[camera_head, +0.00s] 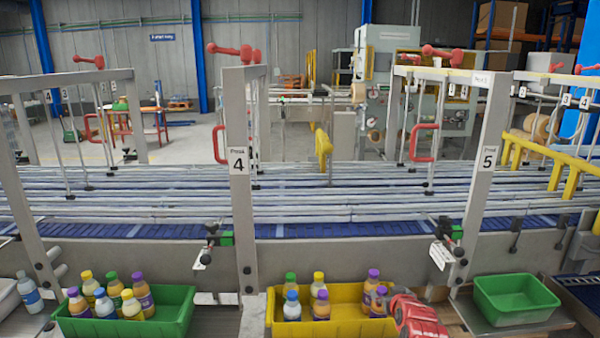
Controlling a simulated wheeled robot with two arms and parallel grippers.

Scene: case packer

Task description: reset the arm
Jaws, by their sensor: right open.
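My right gripper (402,304), red and grey, comes in at the bottom edge of the head view, right of the middle. It is open, and I see nothing held in it. It overlaps the right end of the yellow crate (345,333) in the picture, beside the purple-capped bottles (371,287) there. Whether it touches the crate or a bottle I cannot tell. The rest of my right arm is mostly out of the picture. My left gripper is not in view.
A green crate (178,328) with several bottles stands at left, an empty green crate (516,300) at right. Behind runs a conveyor (330,205) with grey posts numbered 4 (238,165) and 5 (488,160). Yellow rails (555,165) stand at far right.

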